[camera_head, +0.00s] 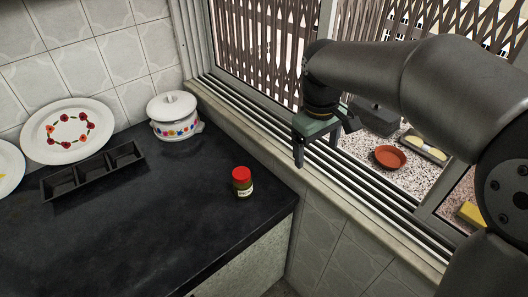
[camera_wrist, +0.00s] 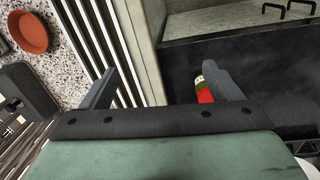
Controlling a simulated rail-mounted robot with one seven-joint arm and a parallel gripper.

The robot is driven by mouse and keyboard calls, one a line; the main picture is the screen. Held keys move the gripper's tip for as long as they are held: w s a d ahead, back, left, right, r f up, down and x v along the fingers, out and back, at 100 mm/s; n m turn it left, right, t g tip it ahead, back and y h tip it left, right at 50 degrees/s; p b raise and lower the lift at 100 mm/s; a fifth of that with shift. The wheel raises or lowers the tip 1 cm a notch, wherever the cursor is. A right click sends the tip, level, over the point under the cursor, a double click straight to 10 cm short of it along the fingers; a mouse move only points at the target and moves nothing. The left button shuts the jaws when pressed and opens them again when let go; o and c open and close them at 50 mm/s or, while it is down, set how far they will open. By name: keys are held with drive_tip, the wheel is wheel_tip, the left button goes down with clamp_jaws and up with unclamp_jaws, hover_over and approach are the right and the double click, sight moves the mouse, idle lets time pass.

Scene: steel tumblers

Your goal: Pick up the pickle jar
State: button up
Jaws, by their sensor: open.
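The pickle jar (camera_head: 242,182) is small, with a red lid and a pale label. It stands upright on the dark counter (camera_head: 150,225), near the counter's right end. My gripper (camera_head: 318,150) is open and empty, above the window ledge, to the right of the jar and higher than it. In the wrist view the jar (camera_wrist: 203,90) shows beside the right finger, which hides part of it. My gripper's two fingers (camera_wrist: 165,85) are spread wide there, with the ledge and window track between them.
A white lidded pot (camera_head: 174,117) stands at the back of the counter. A black three-part tray (camera_head: 93,172) and a flowered plate (camera_head: 67,131) are at the left. A window frame and sill (camera_head: 300,175) run along the right. The counter around the jar is clear.

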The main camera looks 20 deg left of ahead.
sight(241, 173)
drive_tip(key=w+a+f+n+b, duration=0.1)
drive_tip(key=a+f+n, duration=0.2)
drive_tip(key=a, duration=0.7)
drive_tip(key=w+a+f+n+b, duration=0.2)
drive_tip(key=a+f+n, duration=0.1)
drive_tip(key=a, duration=0.7)
drive_tip(key=shift+g+y, duration=0.3)
drive_tip(key=shift+y, duration=0.1)
drive_tip(key=f, duration=0.3)
drive_tip(key=f+p, duration=0.1)
drive_tip(key=f, duration=0.7)
drive_tip(key=shift+s+a, duration=0.25)
drive_tip(key=shift+a, duration=0.05)
drive_tip(key=shift+w+a+f+p, duration=0.15)
drive_tip(key=shift+f+p, duration=0.25)
drive_tip(key=shift+f, duration=1.1)
drive_tip(key=shift+s+a+f+p, duration=0.1)
drive_tip(key=shift+f+p, duration=0.3)
drive_tip(key=shift+f, duration=1.05)
drive_tip(key=c, duration=1.4)
drive_tip(key=shift+o, duration=0.2)
drive_tip(key=shift+r, duration=0.15)
